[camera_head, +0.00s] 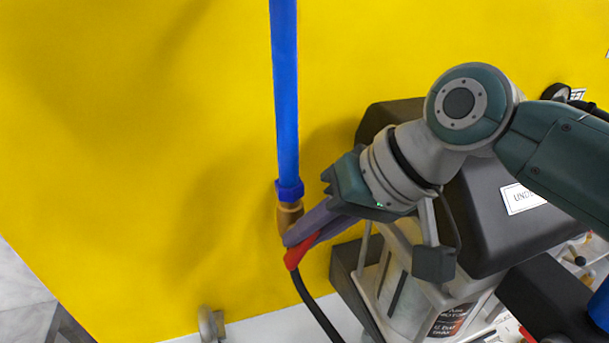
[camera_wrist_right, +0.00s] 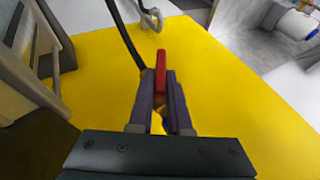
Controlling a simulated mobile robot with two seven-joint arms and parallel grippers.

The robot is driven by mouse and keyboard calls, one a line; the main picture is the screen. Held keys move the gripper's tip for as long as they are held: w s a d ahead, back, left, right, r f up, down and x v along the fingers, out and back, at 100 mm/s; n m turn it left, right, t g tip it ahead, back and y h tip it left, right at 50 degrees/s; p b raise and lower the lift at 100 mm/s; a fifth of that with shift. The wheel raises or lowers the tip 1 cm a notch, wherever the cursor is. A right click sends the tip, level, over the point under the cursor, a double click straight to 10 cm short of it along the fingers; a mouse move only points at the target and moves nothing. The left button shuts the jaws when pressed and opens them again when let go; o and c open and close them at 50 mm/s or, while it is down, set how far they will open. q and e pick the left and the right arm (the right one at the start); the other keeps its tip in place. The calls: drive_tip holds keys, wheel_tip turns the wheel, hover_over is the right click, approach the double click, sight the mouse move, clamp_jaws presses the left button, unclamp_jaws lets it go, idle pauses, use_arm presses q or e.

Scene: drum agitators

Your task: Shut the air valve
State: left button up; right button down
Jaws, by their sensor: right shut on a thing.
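The air valve shows as a brass body (camera_head: 289,215) under a blue pipe (camera_head: 285,100), with a red lever handle (camera_head: 298,254) and a black hose (camera_head: 316,308) below it. My right gripper (camera_head: 305,225) reaches in from the right, its fingers at the valve. In the right wrist view the fingers (camera_wrist_right: 160,100) are shut around the red handle (camera_wrist_right: 161,70), which sticks out beyond the fingertips. The fingers hide part of the valve body. My left gripper is not in view.
A yellow panel (camera_head: 130,130) fills the area behind the pipe. A machine with a dark cover (camera_head: 480,225) stands close under my right arm. A metal fitting (camera_head: 211,322) is at the bottom. The area left of the pipe is clear.

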drive_tip(key=shift+f+y+b, duration=0.1)
drive_tip(key=shift+y+b, duration=0.35)
drive_tip(key=shift+y, duration=0.05)
drive_tip(key=shift+d, duration=0.1)
drive_tip(key=c, duration=0.9)
unclamp_jaws()
drive_tip(key=shift+o, duration=0.2)
drive_tip(key=b+v, duration=0.2)
drive_tip(key=v, duration=0.8)
